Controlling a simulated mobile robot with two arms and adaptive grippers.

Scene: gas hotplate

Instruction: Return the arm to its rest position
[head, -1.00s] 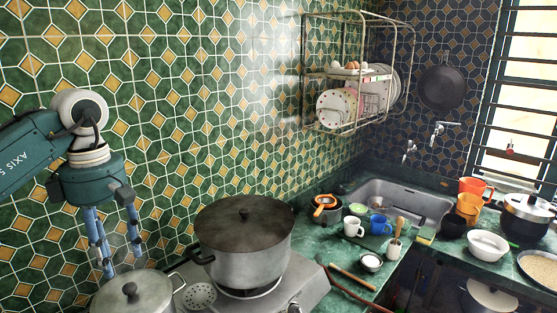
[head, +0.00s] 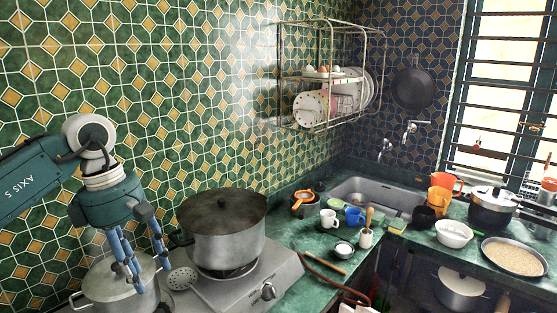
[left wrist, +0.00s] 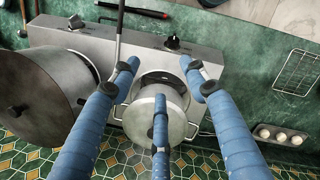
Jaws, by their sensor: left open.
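My left gripper (head: 143,266) comes in from the left in the head view. Its blue-wrapped fingers are spread, point down and hold nothing. It hangs over the small lidded pot (head: 95,292) on the near left of the gas hotplate (head: 236,292). In the left wrist view the three fingers (left wrist: 158,82) are apart, in front of the small pot's lid (left wrist: 174,113); whether they touch the lid I cannot tell. My right gripper is not in view.
A large lidded pot (head: 222,240) stands on the hotplate beside the small one, right of my gripper. A slotted spoon (head: 183,278) lies between them. The tiled wall is close behind. A dish rack (head: 325,80) hangs above the counter; mugs (head: 329,219) and a sink are further right.

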